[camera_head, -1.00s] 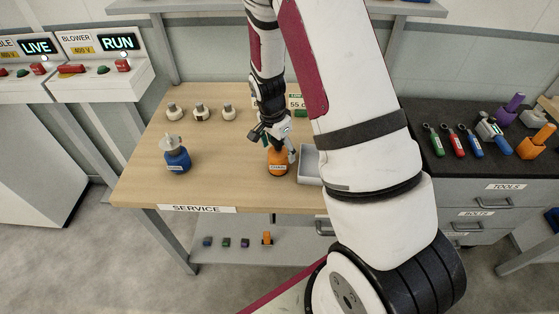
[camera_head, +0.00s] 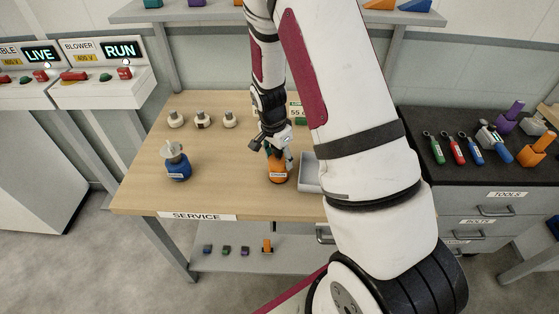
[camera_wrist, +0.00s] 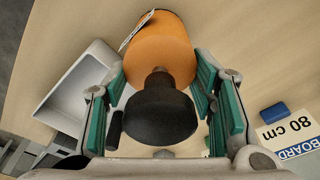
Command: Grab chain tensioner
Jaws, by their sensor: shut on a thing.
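The chain tensioner is an orange cylinder (camera_head: 277,173) with a black knob-like top and a white label that starts with "CHAIN". It stands upright at the front middle of the wooden service table. In the wrist view its orange body (camera_wrist: 160,45) lies ahead, with the black top (camera_wrist: 158,112) nearer me. My gripper (camera_head: 275,153) is above it with a finger on either side. In the wrist view the green-padded fingers (camera_wrist: 162,85) are shut on it, though the exact contact is partly hidden. I cannot see it clear of the table.
A grey tray (camera_head: 309,184) sits close to the right, partly behind my arm. A blue container (camera_head: 178,168) with a grey top stands left on the service table (camera_head: 225,190). Several small pale parts (camera_head: 202,119) stand behind. Tools (camera_head: 476,150) lie on the dark cabinet at right.

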